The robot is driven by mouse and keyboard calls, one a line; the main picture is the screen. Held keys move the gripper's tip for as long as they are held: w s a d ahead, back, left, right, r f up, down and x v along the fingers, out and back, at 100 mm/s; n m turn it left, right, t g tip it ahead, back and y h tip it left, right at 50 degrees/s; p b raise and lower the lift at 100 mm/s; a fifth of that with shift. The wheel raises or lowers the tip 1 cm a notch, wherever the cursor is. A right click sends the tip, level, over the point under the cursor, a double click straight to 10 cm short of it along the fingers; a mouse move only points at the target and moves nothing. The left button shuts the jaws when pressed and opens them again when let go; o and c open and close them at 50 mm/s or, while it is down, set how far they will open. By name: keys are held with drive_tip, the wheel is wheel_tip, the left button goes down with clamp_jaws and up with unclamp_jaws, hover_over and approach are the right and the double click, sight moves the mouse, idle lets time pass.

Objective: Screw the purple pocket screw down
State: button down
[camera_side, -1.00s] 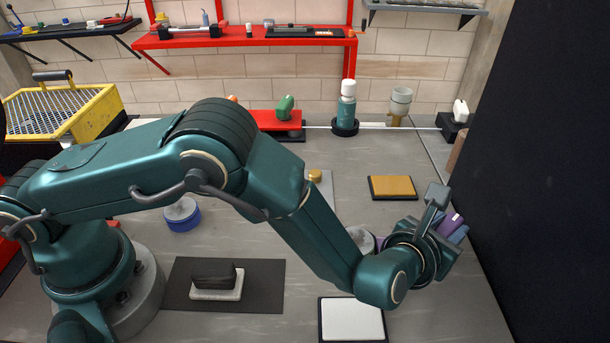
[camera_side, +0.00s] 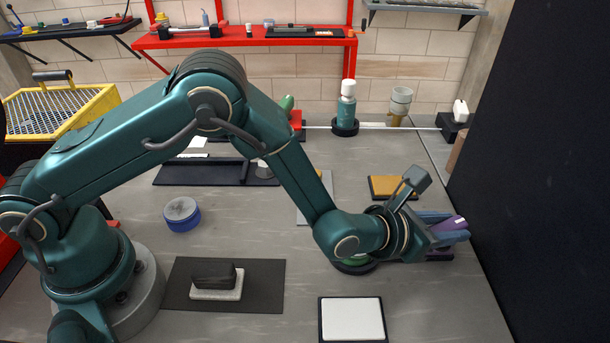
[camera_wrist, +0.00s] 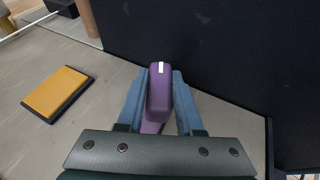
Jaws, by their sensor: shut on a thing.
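My gripper (camera_side: 450,236) is at the right of the side view, pointing right toward the dark panel. Its blue fingers are shut on a purple piece (camera_side: 447,224) with a white mark. The wrist view shows the purple piece (camera_wrist: 159,92) upright between the fingers, its white-marked end toward the panel. A lighter purple part (camera_wrist: 150,127) shows below it. I cannot tell whether this piece is the pocket screw itself or a tool. No other purple screw is clearly visible.
A dark panel (camera_side: 540,170) stands close on the right. An orange pad (camera_side: 392,187) lies behind my wrist; a white pad (camera_side: 352,318) lies in front. A dark round base with green (camera_side: 355,264) sits partly hidden under my wrist. Open grey table lies front right.

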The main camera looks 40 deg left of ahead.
drive_tip(key=c, duration=0.6)
unclamp_jaws()
drive_tip(key=shift+o, duration=0.2)
drive_tip(key=shift+n+y, duration=0.3)
